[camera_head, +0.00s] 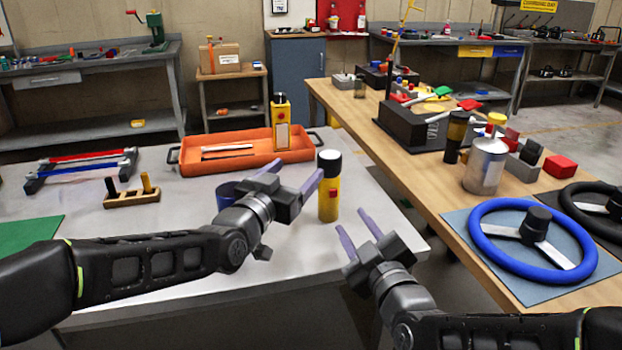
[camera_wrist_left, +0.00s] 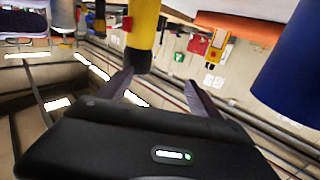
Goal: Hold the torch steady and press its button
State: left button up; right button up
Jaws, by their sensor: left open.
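The torch (camera_head: 328,198) is a yellow cylinder with a black and white top. It stands upright near the right side of the grey table. In the left wrist view the torch (camera_wrist_left: 142,38) shows a red button (camera_wrist_left: 127,24) on its side. My left gripper (camera_head: 293,172) is open and empty, just left of the torch, fingers pointing toward it. In the left wrist view its fingertips (camera_wrist_left: 161,78) lie close to the torch, which is not gripped. My right gripper (camera_head: 354,226) is open and empty, in front and right of the torch.
A blue cup (camera_head: 226,190) stands behind my left wrist. An orange tray (camera_head: 205,163) holds a yellow boxlike device (camera_head: 282,135) at the back. A small wooden holder (camera_head: 132,197) stands left. The wooden bench (camera_head: 440,212) on the right carries a blue steering wheel (camera_head: 478,239) and a canister (camera_head: 484,170).

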aim_at(330, 162)
pick_arm(q)
jog(key=shift+m+h, duration=0.3)
jog(key=shift+h, duration=0.2)
jog(key=d, duration=0.2)
jog(key=s+d, duration=0.1)
jog(key=d, duration=0.1)
jog(key=shift+s+f, duration=0.15)
jog(key=shift+f, duration=0.05)
jog(key=shift+a, duration=0.1)
jog(key=shift+x, duration=3.95)
jog(key=shift+f, duration=0.1)
grip_shut()
pick_arm(e)
grip_shut()
